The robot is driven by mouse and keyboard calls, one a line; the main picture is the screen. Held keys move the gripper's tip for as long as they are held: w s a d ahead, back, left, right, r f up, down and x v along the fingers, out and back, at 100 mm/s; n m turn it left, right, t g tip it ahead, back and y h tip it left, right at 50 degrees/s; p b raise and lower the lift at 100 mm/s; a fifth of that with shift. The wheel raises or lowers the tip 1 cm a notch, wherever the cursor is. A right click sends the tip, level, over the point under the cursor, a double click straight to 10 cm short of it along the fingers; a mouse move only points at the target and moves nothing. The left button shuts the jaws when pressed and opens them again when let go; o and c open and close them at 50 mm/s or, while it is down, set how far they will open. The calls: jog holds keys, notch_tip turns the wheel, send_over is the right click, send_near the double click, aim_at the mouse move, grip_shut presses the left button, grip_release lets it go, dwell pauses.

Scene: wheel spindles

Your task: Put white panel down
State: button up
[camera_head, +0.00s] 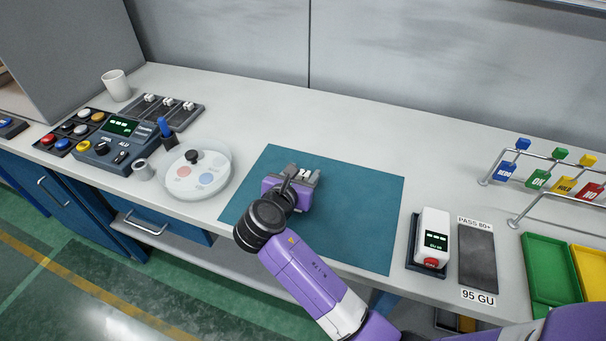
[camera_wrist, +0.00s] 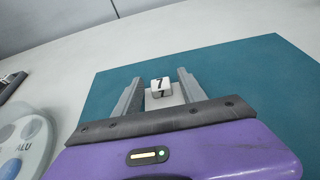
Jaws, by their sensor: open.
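The white panel (camera_head: 305,174) is a small white piece on the teal mat (camera_head: 360,200). In the wrist view, the white panel (camera_wrist: 161,86) shows a dark "7" on its top and front faces. My gripper (camera_head: 303,176) is low over the mat, and in the wrist view my gripper (camera_wrist: 159,84) has its two grey fingers apart, one on each side of the panel. Gaps show between the panel and both fingers. The panel's lower part is partly hidden by the gripper body, so I cannot tell exactly how it rests on the mat.
A round clear dish (camera_head: 198,180) with coloured discs stands left of the mat. A dark tray (camera_head: 168,110) with white pieces lies at the back left. A white scale-like device (camera_head: 432,238) stands to the right. The mat's right side is clear.

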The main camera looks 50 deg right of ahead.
jog(key=v, duration=1.2)
jog(key=shift+f, duration=0.15)
